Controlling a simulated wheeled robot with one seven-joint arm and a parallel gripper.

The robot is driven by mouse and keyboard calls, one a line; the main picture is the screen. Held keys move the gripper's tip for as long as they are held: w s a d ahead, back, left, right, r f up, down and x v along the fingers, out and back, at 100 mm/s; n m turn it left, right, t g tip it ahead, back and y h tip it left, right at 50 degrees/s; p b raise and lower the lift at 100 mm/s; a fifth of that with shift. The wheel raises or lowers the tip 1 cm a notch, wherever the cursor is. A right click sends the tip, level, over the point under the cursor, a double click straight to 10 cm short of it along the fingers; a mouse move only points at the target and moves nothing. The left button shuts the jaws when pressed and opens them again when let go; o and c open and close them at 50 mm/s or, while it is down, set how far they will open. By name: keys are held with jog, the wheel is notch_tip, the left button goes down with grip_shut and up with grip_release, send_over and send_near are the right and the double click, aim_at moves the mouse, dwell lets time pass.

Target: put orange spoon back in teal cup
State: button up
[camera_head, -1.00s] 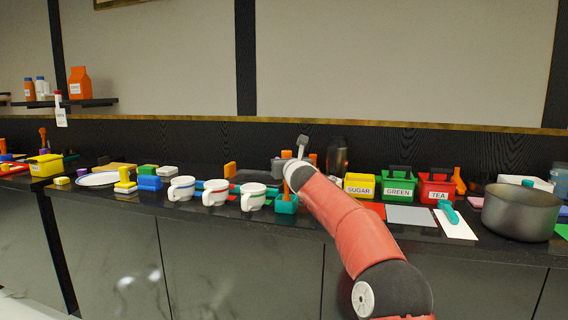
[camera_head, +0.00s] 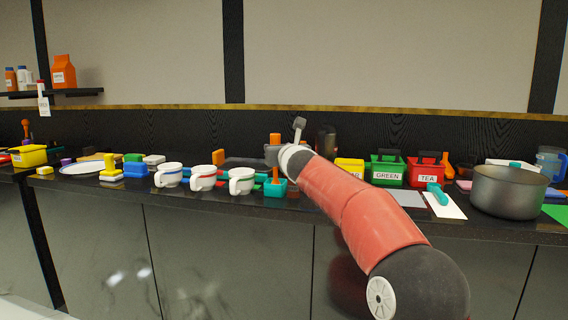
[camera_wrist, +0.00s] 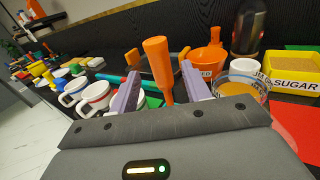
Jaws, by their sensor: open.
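An orange spoon (camera_wrist: 157,62) stands upright, its thick handle up, between the two fingers of my gripper (camera_wrist: 160,72) in the wrist view. The fingers are apart, with a gap showing beside the handle. In the head view the orange spoon (camera_head: 275,175) rises from the teal cup (camera_head: 275,189) or just behind it; I cannot tell which. My gripper (camera_head: 272,158) is just above the cup there, partly hidden by my arm. The spoon's lower end is hidden, and the cup is mostly hidden by my gripper in the wrist view.
White cups (camera_head: 241,181) stand close on the left. An orange cup (camera_wrist: 205,62), a glass jar (camera_wrist: 243,78) and a yellow sugar box (camera_wrist: 293,70) stand to the right in the wrist view. A metal pot (camera_head: 510,191) is farther right. The counter's front edge is close.

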jog(key=s+a+f+n+g+y+b, duration=0.1)
jog(key=s+a+f+n+g+y, duration=0.15)
jog(key=s+n, duration=0.9)
jog(key=s+a+f+n+g+y, duration=0.1)
jog(key=s+f+n+g, duration=0.15)
jog(key=s+n, duration=0.85)
jog(key=s+d+f+n+g+h, duration=0.2)
jog(key=s+d+f+n, duration=0.1)
jog(key=s+f, duration=0.4)
jog(key=s+d+f+n+g+h, duration=0.2)
jog(key=s+d+f, duration=0.4)
jog(key=s, duration=0.6)
jog(key=s+d+f+n+g+h, duration=0.3)
jog(key=s+d+f+n, duration=0.2)
jog(key=s+f, duration=0.4)
jog(key=shift+s+d+f+n, duration=0.15)
jog(key=shift+s+f+n, duration=0.25)
jog(key=shift+s+n, duration=0.2)
